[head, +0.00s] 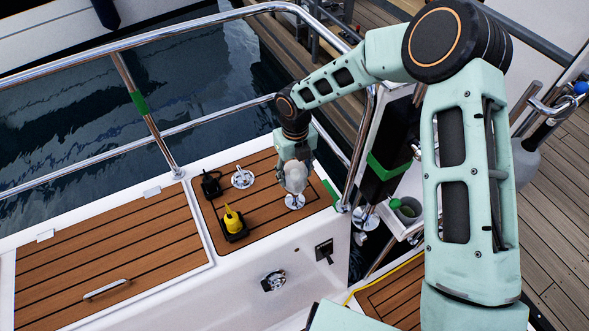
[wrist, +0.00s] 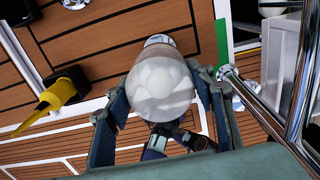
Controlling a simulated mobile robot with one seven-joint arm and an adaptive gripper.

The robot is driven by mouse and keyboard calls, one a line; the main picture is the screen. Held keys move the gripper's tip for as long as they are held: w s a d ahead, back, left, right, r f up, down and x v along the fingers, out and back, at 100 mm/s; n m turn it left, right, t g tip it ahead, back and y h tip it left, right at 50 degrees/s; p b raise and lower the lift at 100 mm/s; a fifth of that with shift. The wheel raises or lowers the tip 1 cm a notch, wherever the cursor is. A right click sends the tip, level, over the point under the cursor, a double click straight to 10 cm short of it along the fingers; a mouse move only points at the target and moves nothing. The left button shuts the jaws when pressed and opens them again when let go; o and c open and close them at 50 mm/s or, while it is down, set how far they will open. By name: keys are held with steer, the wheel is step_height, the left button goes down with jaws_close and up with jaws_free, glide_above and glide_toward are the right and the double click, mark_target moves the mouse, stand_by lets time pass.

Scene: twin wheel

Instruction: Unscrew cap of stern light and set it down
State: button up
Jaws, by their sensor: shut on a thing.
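The stern light's cap, a pale frosted globe (head: 296,179), stands near the corner of the teak-decked stern in the head view. A round chrome base (head: 295,202) shows just below it. My gripper (head: 294,170) reaches down from above and is shut on the cap. In the wrist view the globe (wrist: 160,82) fills the middle, with the fingers of my gripper (wrist: 162,98) on its left and right sides. Part of the globe's lower end and the base are hidden behind it there. I cannot tell whether the cap is still seated on the base or apart from it.
A round chrome fitting (head: 243,178), a black item (head: 211,185) and a yellow-and-black item (head: 233,221) stand left on the teak. Bare teak (head: 262,219) lies between.

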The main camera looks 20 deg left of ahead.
steer(key=o, duration=1.4)
steer(key=shift+c, duration=0.2)
